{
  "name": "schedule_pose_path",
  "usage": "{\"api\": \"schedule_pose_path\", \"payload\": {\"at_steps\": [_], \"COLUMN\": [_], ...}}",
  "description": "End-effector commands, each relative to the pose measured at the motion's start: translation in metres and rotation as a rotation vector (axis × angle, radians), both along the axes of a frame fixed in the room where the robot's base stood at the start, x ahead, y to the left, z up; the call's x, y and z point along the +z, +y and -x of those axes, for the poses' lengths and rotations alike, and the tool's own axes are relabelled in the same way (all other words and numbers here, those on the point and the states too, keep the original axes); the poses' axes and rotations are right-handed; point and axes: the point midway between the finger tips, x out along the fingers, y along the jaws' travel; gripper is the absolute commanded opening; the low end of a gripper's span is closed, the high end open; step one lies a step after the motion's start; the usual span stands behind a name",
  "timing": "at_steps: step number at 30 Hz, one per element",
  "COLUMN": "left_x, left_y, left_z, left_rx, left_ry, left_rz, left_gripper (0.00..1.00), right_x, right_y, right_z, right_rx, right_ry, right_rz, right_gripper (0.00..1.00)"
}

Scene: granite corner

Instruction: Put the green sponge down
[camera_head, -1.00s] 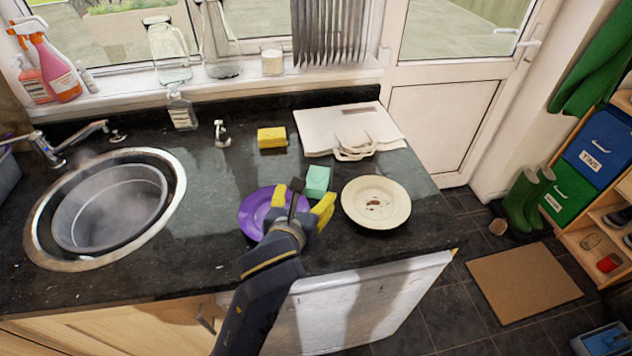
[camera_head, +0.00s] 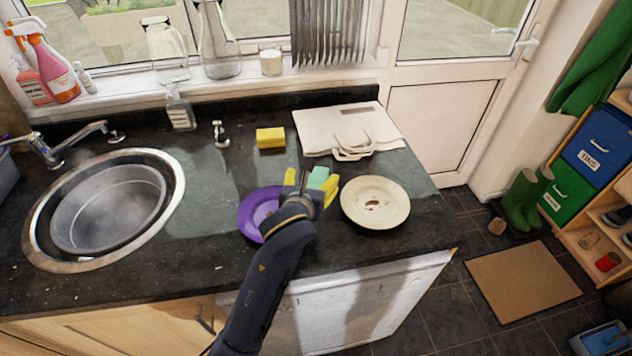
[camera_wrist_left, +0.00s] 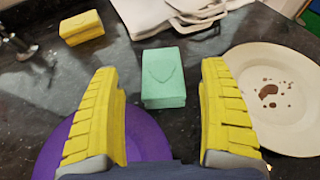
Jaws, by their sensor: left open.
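The green sponge (camera_head: 318,178) lies on the dark granite worktop between the purple plate (camera_head: 252,212) and the cream plate (camera_head: 376,190). My left gripper (camera_head: 311,180) hides part of it in the head view. In the left wrist view the green sponge (camera_wrist_left: 163,78) sits just beyond and between the fingertips of my open left gripper (camera_wrist_left: 163,85). The yellow fingers stand apart on either side with dark worktop showing between them, and neither visibly touches the sponge. My right gripper is not in view.
A yellow sponge (camera_head: 270,138) lies behind and to the left. White chopping boards (camera_head: 340,125) lie at the back. The cream plate has brown stains. A sink (camera_head: 160,165) with a basin is at the left, with bare worktop between it and the purple plate.

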Motion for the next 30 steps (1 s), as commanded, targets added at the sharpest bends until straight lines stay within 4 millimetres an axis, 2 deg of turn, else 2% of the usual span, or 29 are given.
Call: {"api": "schedule_pose_path", "payload": {"at_steps": [5, 18, 29, 30], "left_x": [-0.002, -0.023, -0.024, -0.024], "left_y": [-0.001, -0.011, -0.011, -0.011], "left_z": [-0.006, -0.045, -0.049, -0.049], "left_rx": [0.0, 0.0, 0.0, 0.0], "left_ry": [0.0, 0.001, 0.0, 0.0], "left_rz": [0.0, 0.0, -0.001, -0.001], "left_gripper": [0.78, 0.78, 0.78, 0.73], "right_x": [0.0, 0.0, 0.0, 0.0], "right_y": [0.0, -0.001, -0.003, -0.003], "right_z": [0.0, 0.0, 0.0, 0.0], "right_rx": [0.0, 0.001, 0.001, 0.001], "right_ry": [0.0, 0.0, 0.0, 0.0], "right_rz": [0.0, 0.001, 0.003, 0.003], "right_gripper": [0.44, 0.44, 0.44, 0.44]}}
